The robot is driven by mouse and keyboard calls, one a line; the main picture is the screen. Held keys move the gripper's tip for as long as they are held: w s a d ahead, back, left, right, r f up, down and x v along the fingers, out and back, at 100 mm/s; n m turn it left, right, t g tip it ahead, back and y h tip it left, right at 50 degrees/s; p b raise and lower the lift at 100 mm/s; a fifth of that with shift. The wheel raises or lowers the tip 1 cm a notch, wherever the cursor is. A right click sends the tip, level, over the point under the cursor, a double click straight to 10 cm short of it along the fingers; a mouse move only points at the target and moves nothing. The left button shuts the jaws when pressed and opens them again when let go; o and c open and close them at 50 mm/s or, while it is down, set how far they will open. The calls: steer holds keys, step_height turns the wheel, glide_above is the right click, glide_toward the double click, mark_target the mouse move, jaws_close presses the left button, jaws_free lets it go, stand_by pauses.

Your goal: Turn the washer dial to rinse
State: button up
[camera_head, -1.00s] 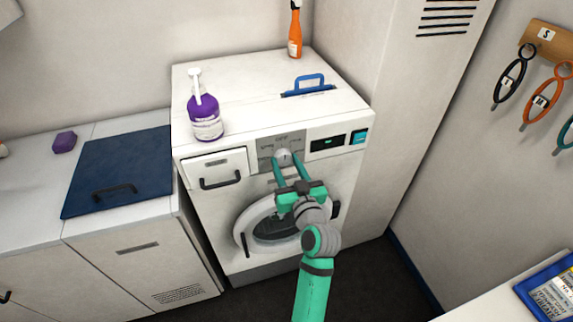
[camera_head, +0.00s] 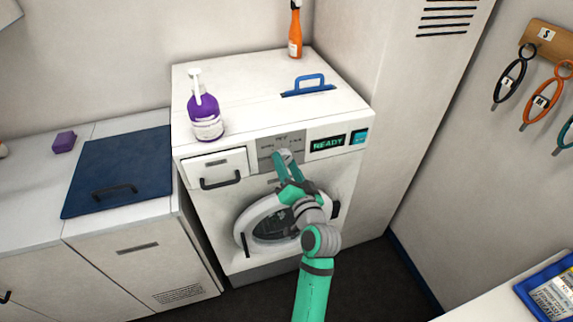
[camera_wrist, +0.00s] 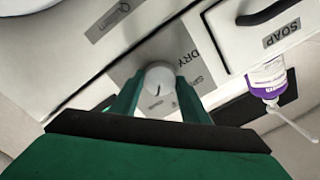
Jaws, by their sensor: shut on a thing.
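The washer (camera_head: 250,85) is white, with a grey dial plate in the middle of its control panel. The round white dial (camera_wrist: 160,76) sits between my two green fingers in the wrist view. My gripper (camera_head: 284,157) is shut on the dial and rolled at a slant; the fingers hide most of the dial in the head view. A "DRY" label (camera_wrist: 182,57) shows beside the dial, upside down and tilted. Other labels on the plate are partly hidden or too small to read, so I cannot tell which one the dial points to. The display (camera_head: 328,144) reads "READY".
A purple pump bottle (camera_head: 205,115) and an orange bottle (camera_head: 295,35) stand on the washer. The soap drawer (camera_head: 217,167) is left of the dial plate. The round door (camera_head: 275,225) lies below, behind my wrist. A tall cabinet (camera_head: 375,70) stands at the right.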

stand_by(0.4)
steer(key=o, duration=1.1)
steer(key=shift+c, duration=0.2)
steer(key=v, duration=1)
steer(key=shift+s+d, duration=0.15)
steer(key=shift+s, duration=0.25)
